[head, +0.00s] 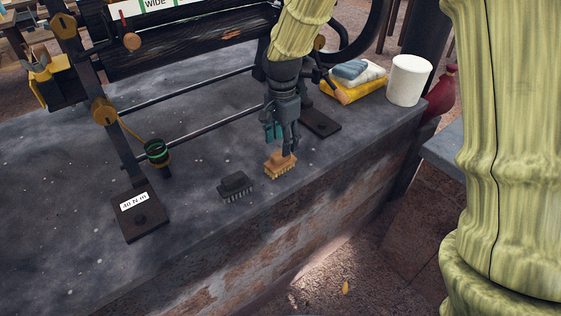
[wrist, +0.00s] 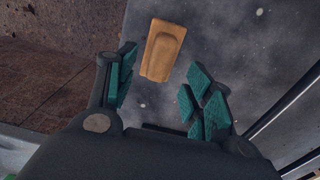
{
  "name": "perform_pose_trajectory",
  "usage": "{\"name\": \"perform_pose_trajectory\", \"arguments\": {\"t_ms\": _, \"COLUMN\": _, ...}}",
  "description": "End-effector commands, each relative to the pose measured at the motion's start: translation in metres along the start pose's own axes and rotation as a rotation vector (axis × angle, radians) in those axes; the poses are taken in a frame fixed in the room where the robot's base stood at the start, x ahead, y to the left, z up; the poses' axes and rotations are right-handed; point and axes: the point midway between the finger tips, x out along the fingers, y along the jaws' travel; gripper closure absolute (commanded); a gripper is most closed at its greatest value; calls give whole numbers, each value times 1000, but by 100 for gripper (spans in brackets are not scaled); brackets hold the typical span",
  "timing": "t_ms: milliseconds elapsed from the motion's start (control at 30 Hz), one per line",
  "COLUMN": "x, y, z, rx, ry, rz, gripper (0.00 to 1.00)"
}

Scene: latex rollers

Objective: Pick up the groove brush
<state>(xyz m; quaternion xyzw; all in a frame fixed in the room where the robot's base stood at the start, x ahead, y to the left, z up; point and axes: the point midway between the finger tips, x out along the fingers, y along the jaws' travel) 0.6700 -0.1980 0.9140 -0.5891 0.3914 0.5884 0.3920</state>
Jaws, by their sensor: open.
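Two small brushes lie on the grey stone counter (head: 70,165); I cannot tell by name which one is the groove brush. One is tan with pale bristles (head: 281,168), near the counter's front edge. The other is dark grey with dark bristles (head: 235,186), to its left. My gripper (head: 281,145) points down just above the tan brush, and its fingers partly hide it in the head view. In the wrist view my open gripper (wrist: 160,95) has teal pads, and the tan brush (wrist: 163,50) shows ahead of and between the fingertips. Nothing is held.
A roller frame with dark bars (head: 190,127) stands behind the brushes, its foot labelled 40 N m (head: 138,212). Folded yellow and blue cloths (head: 355,80), a white cylinder (head: 407,80) and a red bottle (head: 441,92) are at the right. The counter's front edge is close.

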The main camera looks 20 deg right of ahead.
Motion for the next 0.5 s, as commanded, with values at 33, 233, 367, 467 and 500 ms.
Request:
{"name": "perform_pose_trajectory", "arguments": {"t_ms": 33, "x": 3, "y": 0, "z": 0, "rx": 0, "ry": -1, "rz": 1, "gripper": 48}}
{"name": "perform_pose_trajectory", "arguments": {"t_ms": 233, "x": 23, "y": 0, "z": 3, "rx": 0, "ry": -2, "rz": 3, "gripper": 48}}
{"name": "perform_pose_trajectory", "arguments": {"t_ms": 367, "x": 40, "y": 0, "z": 4, "rx": 0, "ry": -2, "rz": 2, "gripper": 48}}
{"name": "perform_pose_trajectory", "arguments": {"t_ms": 467, "x": 48, "y": 0, "z": 4, "rx": 1, "ry": -2, "rz": 2, "gripper": 48}}
{"name": "perform_pose_trajectory", "arguments": {"t_ms": 500, "x": 49, "y": 0, "z": 4, "rx": 1, "ry": -1, "rz": 2, "gripper": 48}}
